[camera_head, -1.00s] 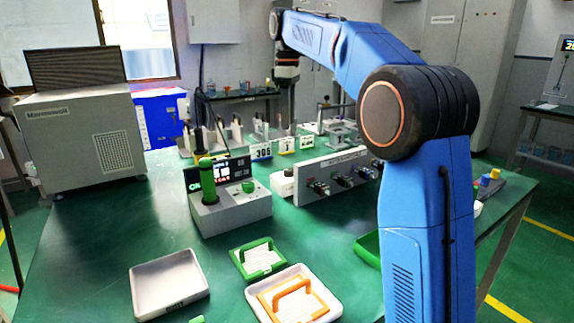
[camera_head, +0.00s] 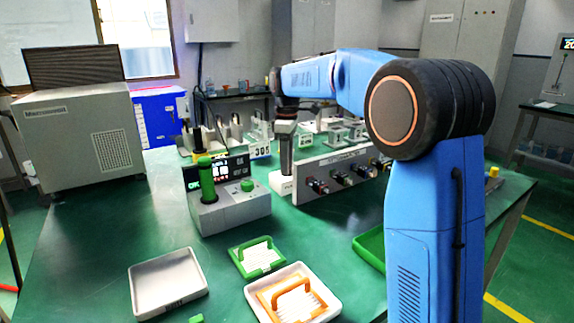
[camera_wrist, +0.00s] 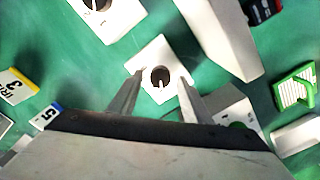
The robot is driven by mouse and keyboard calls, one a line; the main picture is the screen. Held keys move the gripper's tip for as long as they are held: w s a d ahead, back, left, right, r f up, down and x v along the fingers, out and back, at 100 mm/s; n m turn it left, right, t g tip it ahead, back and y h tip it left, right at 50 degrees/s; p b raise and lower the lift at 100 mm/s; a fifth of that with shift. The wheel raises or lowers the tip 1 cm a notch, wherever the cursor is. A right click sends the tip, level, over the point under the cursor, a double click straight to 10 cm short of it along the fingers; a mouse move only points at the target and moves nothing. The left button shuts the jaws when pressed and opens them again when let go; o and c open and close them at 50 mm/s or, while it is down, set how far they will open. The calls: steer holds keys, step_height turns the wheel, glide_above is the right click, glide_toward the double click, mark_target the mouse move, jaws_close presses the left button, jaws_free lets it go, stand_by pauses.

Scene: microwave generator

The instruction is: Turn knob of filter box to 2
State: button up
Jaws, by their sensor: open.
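A small white box (camera_head: 280,181) stands on the green table left of the knob panel. It appears to be the filter box, but its label is too small to read. In the wrist view the white box (camera_wrist: 160,48) has a dark round knob (camera_wrist: 160,75) with a pale pointer mark. My gripper (camera_wrist: 161,81) is open and empty, with a finger to each side of the knob in that view. I cannot tell whether the fingers touch it. In the head view my gripper (camera_head: 286,170) points down over the box and hides part of it.
A panel with several knobs (camera_head: 345,158) stands just right of the box. A grey unit (camera_head: 235,210) with a green knob and handle is at left. A white tray (camera_head: 168,283) and handled green and orange pieces lie in front. Number tags (camera_wrist: 22,85) show in the wrist view.

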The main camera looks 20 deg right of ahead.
steer(key=shift+f, duration=0.35)
steer(key=shift+c, duration=0.5)
steer(key=c, duration=0.9)
steer(key=shift+c, duration=0.2)
steer(key=m, duration=0.3)
steer(key=shift+m, duration=2.3)
